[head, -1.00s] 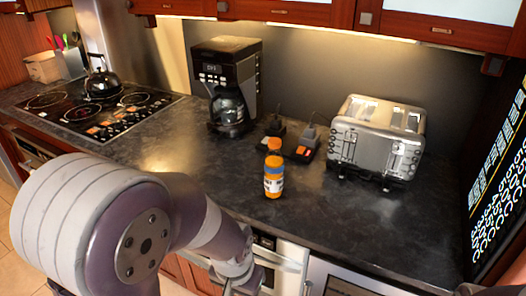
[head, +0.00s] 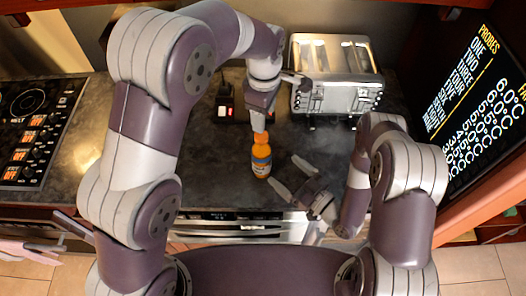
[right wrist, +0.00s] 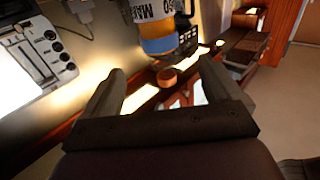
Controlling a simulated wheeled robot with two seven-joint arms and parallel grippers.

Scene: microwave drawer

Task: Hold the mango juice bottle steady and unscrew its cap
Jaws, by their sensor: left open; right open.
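The mango juice bottle (head: 261,162) stands upright on the dark counter, orange with a blue band and a pale label. Its orange cap (head: 260,138) is at the top. My left gripper (head: 258,125) is open, pointing down right over the cap and partly hiding it; I cannot tell whether its fingers touch. My right gripper (head: 283,178) is open and empty, just right of the bottle, fingers pointing toward it. In the right wrist view, the bottle (right wrist: 152,20) shows at the top edge, beyond the open fingers (right wrist: 165,80), with part cut off.
A silver toaster (head: 335,80) stands at the back right, close to my left wrist. A small dark device (head: 224,108) lies behind the bottle. The stove top (head: 25,135) is at the left. The counter left of the bottle is clear.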

